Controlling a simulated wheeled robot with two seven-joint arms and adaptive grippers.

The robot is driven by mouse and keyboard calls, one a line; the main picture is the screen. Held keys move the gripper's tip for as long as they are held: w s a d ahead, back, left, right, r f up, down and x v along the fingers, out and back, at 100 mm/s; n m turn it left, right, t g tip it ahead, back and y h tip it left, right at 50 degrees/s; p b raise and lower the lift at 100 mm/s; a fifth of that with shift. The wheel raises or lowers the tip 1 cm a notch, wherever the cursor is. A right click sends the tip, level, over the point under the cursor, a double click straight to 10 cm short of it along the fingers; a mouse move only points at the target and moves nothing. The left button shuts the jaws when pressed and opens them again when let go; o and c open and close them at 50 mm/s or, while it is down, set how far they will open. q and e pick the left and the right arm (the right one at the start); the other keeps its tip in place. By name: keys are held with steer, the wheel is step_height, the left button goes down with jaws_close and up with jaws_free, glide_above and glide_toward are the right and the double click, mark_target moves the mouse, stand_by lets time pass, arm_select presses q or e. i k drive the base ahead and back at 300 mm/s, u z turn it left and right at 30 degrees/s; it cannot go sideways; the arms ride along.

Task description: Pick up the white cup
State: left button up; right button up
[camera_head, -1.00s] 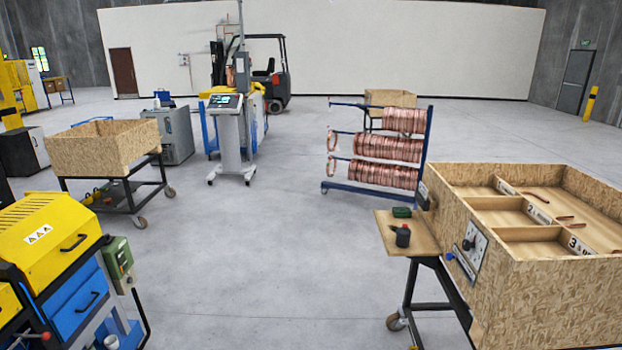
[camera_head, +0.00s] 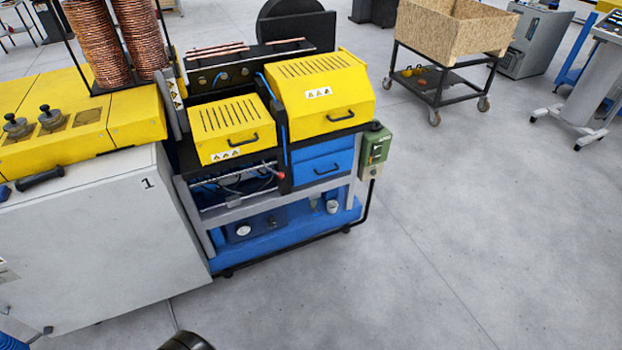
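A small white cup-like object (camera_head: 332,206) sits on the blue lower shelf of the yellow and blue machine (camera_head: 318,95), near its right end. It is small in the view, and I cannot make out its details. Neither of my grippers can be made out in the head view. A dark rounded shape shows at the bottom edge, and I cannot tell what it is.
A grey cabinet with a yellow top (camera_head: 100,240) adjoins the machine on the left, with copper coils (camera_head: 97,40) above. A green box (camera_head: 375,147) hangs at the machine's right side. A wooden crate (camera_head: 455,28) stands on a wheeled cart.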

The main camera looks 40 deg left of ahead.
mark_target(332, 205)
steer(key=u, duration=1.05)
steer(key=i, duration=1)
steer(key=u, duration=0.85)
